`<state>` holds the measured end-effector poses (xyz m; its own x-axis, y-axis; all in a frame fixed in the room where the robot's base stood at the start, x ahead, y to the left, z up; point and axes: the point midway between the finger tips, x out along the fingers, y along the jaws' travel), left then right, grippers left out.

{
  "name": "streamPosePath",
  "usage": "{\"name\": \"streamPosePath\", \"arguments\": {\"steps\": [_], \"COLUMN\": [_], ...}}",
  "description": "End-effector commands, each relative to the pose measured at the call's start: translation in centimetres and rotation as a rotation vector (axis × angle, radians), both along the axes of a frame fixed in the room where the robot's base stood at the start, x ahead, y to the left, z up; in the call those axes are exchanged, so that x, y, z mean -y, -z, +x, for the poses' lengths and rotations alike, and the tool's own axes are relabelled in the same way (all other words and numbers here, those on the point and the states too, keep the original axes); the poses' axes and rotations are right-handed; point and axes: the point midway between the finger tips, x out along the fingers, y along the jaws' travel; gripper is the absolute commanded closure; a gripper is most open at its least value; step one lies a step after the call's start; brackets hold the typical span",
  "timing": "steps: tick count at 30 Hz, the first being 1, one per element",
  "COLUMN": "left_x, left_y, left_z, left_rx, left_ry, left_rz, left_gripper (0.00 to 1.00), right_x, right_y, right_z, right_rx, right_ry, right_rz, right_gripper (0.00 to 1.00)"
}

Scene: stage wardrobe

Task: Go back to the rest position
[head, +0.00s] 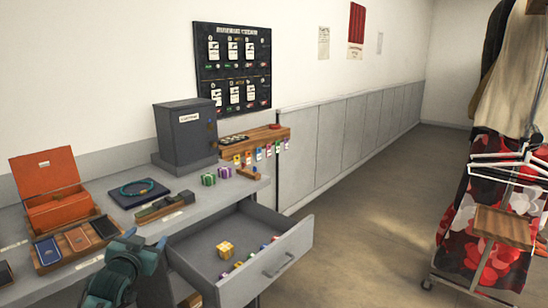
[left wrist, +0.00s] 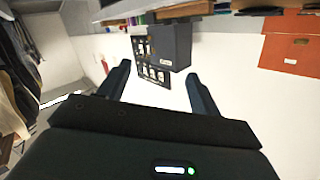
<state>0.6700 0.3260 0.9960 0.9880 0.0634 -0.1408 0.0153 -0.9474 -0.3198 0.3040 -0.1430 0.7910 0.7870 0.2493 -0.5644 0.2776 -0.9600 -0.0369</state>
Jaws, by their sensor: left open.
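My left arm shows at the lower left of the head view, in front of the grey counter (head: 215,205). In the left wrist view my left gripper (left wrist: 158,78) is open, with its two dark fingers apart and nothing between them. Beyond the fingers are the dark grey box (left wrist: 168,45) and the black wall board (left wrist: 153,72), seen upside down and at a distance. My right gripper shows in neither view.
The counter bears an orange box (head: 50,190), a grey cabinet (head: 185,135) and small items. A clothes rack (head: 470,285) stands at right. The floor (head: 370,200) between is clear.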

Motion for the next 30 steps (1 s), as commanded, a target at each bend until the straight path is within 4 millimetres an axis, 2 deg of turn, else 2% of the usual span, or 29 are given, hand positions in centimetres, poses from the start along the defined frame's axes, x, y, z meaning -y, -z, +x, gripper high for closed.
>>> {"name": "streamPosePath", "arguments": {"steps": [1,5,8,11,12,15,18,22,25,30], "left_x": [1.1,4.1,6.9,9.9,11.2,13.9,15.9,17.6,18.1,18.4], "left_y": [2.0,7.1,11.2,15.1,16.5,18.9,20.0,20.4,20.4,20.4], "left_z": [-1.4,-5.5,-9.9,-15.6,-18.1,-24.4,-29.7,-34.3,-36.1,-36.7], "left_rx": [-0.025,-0.096,-0.161,-0.237,-0.270,-0.346,-0.408,-0.464,-0.485,-0.493], "left_ry": [0.018,0.066,0.109,0.151,0.167,0.197,0.215,0.223,0.224,0.225], "left_rz": [-0.004,-0.023,-0.049,-0.090,-0.111,-0.166,-0.219,-0.269,-0.290,-0.296], "left_gripper": [0.36,0.36,0.36,0.36,0.36,0.36,0.36,0.36,0.36,0.36], "right_x": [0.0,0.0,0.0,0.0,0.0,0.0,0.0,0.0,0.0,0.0], "right_y": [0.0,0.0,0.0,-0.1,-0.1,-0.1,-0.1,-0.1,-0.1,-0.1], "right_z": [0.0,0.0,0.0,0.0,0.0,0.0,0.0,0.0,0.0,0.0], "right_rx": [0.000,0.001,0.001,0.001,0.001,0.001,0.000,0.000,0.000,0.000], "right_ry": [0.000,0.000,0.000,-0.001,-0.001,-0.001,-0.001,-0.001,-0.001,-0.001], "right_rz": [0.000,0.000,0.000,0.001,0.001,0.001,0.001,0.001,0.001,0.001], "right_gripper": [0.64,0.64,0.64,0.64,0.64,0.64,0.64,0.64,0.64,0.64]}}
